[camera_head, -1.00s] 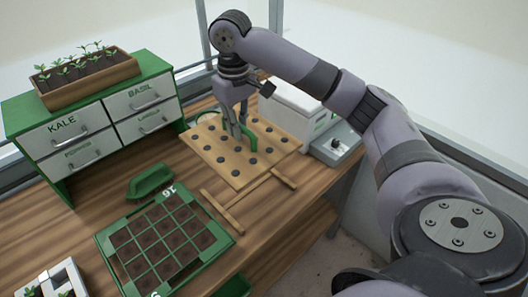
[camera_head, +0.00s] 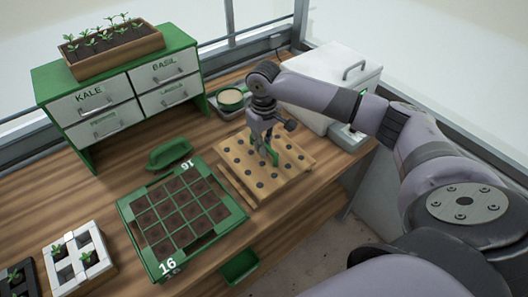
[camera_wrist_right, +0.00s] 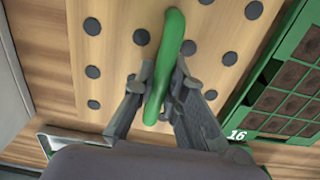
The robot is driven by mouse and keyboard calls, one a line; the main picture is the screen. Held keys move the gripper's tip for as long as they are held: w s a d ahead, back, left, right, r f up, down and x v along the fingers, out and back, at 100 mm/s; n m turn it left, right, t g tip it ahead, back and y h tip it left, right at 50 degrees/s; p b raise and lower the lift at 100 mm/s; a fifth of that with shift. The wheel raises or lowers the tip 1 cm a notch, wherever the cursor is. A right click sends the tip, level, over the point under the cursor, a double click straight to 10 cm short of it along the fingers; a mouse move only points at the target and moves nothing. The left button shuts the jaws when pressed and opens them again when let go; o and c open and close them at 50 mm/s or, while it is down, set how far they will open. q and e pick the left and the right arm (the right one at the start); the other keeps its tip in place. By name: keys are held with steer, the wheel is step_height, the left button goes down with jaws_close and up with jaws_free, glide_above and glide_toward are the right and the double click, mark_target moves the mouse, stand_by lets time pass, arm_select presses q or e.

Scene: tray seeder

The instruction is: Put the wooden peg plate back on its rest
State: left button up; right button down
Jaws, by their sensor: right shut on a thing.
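The wooden peg plate (camera_head: 266,178) is a light square board with rows of dark round spots and a green handle (camera_head: 274,155). My right gripper (camera_head: 266,150) is shut on the handle from above; in the right wrist view the fingers (camera_wrist_right: 157,78) lie on both sides of the green handle (camera_wrist_right: 170,40). The plate lies over the place of the two wooden rails of the rest, right of the seed tray. The rails are mostly hidden under it, and I cannot tell whether the plate touches them. My left gripper is not in view.
A green seed tray (camera_head: 125,212) with soil cells is close left of the plate. A green scoop-like tool (camera_head: 170,153) lies behind the tray. A round pot (camera_head: 231,98) stands behind the plate, and a white box (camera_head: 335,75) is at the back right.

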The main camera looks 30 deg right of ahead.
steer(key=shift+f, duration=2)
steer(key=shift+p, duration=0.3)
steer(key=shift+f, duration=0.3)
steer(key=c, duration=1.6)
jaws_free()
steer(key=shift+s+f, duration=0.1)
steer(key=shift+c, duration=0.2)
steer(key=shift+r, duration=0.35)
step_height(320, 180, up, 12)
steer(key=shift+r+b, duration=0.1)
steer(key=shift+b, duration=1.15)
